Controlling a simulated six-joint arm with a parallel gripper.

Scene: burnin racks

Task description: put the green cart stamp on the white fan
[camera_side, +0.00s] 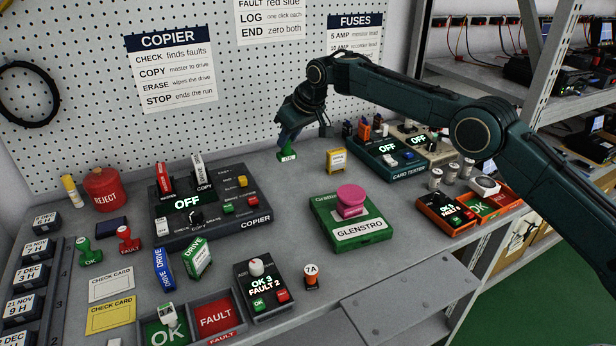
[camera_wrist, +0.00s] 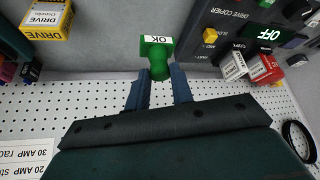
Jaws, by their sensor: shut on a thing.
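A green stamp (camera_side: 287,155) with an OK label is held in my gripper (camera_side: 291,139), above the grey bench behind the pink-topped green unit. In the wrist view the green stamp (camera_wrist: 157,53) sits between the two fingers of my gripper (camera_wrist: 159,88), its OK label facing away from the palm. A pale round-topped item (camera_side: 484,184) at the right of the bench may be the white fan; it is too small to be sure. My gripper is far to its left. Another green OK stamp (camera_side: 88,252) stands at the left beside a red FAULT stamp (camera_side: 128,240).
The copier (camera_side: 212,205) lies left of my gripper, and a yellow box (camera_side: 336,160) stands just right. The card tester (camera_side: 390,155), several grey cylinders (camera_side: 450,175) and orange-edged OK/FAULT units (camera_side: 446,212) occupy the right. The pegboard wall (camera_side: 260,90) rises behind.

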